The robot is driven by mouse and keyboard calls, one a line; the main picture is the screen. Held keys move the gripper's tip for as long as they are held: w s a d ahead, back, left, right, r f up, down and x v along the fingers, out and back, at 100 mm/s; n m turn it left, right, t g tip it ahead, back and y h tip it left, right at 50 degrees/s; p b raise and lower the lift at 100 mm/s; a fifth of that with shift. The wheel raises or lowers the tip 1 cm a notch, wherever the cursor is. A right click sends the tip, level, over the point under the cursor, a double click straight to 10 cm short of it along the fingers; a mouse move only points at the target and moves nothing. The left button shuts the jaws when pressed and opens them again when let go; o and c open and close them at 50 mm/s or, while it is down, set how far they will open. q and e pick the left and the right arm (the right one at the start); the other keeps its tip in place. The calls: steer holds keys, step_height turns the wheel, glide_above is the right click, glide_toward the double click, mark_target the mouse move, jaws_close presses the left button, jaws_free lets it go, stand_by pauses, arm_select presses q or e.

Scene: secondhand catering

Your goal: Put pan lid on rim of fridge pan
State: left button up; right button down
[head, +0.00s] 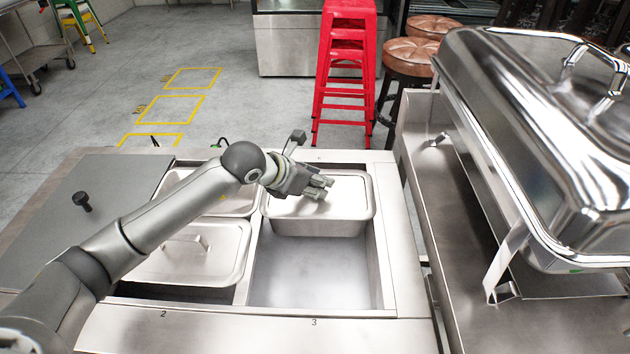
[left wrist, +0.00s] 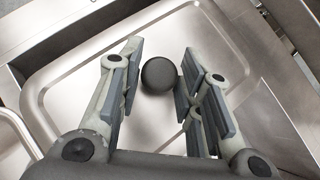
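A steel pan lid (head: 347,192) with rounded corners lies over the top of a steel pan (head: 320,228) at the back of the right-hand counter opening. In the left wrist view the lid (left wrist: 75,75) fills much of the picture, with a round black knob (left wrist: 159,77). My left gripper (head: 329,188) is over this lid, hiding the knob in the head view. Its fingers (left wrist: 163,48) are apart, with the knob showing between them, partly behind the right finger. I cannot tell whether they touch it. My right gripper is not in view.
A handled steel lid (head: 190,262) lies front left, with another lid (head: 238,207) behind it, partly under my arm. The front of the right-hand opening (head: 310,275) is empty. A black knob (head: 82,201) stands on the grey panel. A large chafing dish (head: 530,130) stands right.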

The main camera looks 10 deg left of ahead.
arm_select(q)
steer(key=shift+o, duration=1.2)
steer(key=shift+r, duration=0.1)
steer(key=shift+r+p, duration=0.2)
steer(key=shift+p, duration=0.1)
steer(key=shift+s+a+r, duration=0.15)
steer(key=shift+s+a, duration=0.05)
steer(key=shift+s, duration=0.05)
steer(key=b+v, duration=0.1)
steer(key=v, duration=1)
steer(key=shift+b, duration=0.35)
steer(key=shift+r, duration=0.1)
